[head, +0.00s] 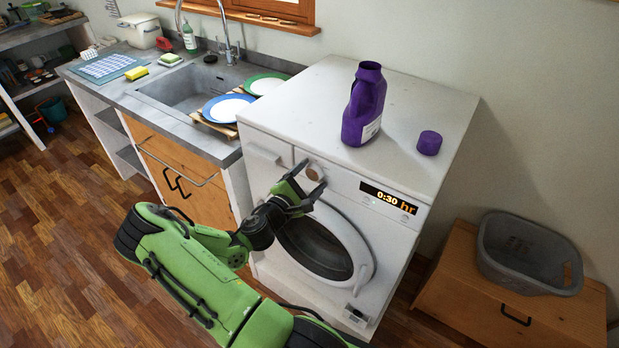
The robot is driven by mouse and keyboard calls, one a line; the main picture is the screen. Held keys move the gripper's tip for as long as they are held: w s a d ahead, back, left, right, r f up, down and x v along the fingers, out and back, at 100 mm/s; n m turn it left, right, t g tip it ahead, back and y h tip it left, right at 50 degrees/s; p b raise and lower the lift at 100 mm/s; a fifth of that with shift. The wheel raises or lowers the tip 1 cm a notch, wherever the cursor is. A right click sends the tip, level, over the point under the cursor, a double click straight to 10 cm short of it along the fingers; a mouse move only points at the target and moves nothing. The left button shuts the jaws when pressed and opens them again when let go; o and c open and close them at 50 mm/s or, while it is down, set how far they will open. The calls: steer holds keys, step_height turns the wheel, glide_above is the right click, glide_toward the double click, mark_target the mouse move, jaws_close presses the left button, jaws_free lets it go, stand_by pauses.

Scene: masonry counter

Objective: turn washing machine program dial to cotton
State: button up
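The white washing machine (420,240) stands right of the sink counter, its round door shut. Its program dial (315,172) is a small tan knob on the front panel, left of the lit display (388,198), which reads "0:30 hr". The dial's setting is too small to read. My gripper (312,178) is in front of the panel at the dial, its two fingers spread apart, one on the upper left and one on the lower right. I cannot tell whether the fingers touch the dial. My green arm covers the door's left side.
A purple detergent bottle (365,108) and its purple cap (429,143) stand on the machine's top. Plates (228,107) lie on a rack by the sink (185,90). A grey basket (530,255) sits on a low wooden cabinet (480,295) at right. The wooden floor at left is clear.

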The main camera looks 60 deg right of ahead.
steer(key=w+a, duration=0.2)
steer(key=a, duration=1.3)
steer(key=shift+w+a, duration=0.2)
steer(key=shift+a, duration=0.05)
